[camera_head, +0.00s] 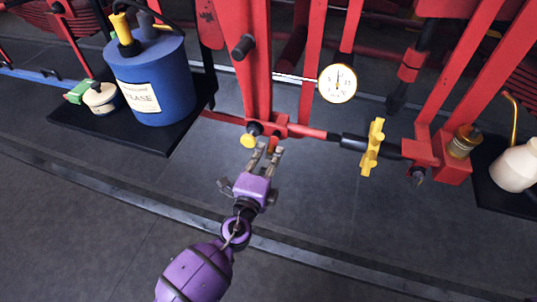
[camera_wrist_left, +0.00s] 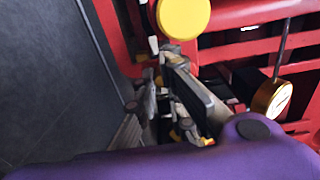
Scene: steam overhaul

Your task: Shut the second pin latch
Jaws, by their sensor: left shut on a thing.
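My left gripper (camera_head: 266,150) reaches up to the lower red crossbar of the machine, and its fingers are closed on a small part there that I take to be the pin latch. The held part is mostly hidden between the fingers. A round yellow knob (camera_head: 249,140) sits just left of the fingertips. It shows large in the left wrist view (camera_wrist_left: 183,18), above the fingers (camera_wrist_left: 170,85). A small orange-red piece (camera_head: 273,143) shows right at the fingertips. I cannot tell the latch's position. My right gripper is not in view.
A blue canister (camera_head: 155,85) stands on a black shelf (camera_head: 135,139) at left. A brass-rimmed gauge (camera_head: 337,83) and a yellow handle (camera_head: 373,147) are to the right. A cream oil can (camera_head: 515,166) stands at far right. The floor in front is clear.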

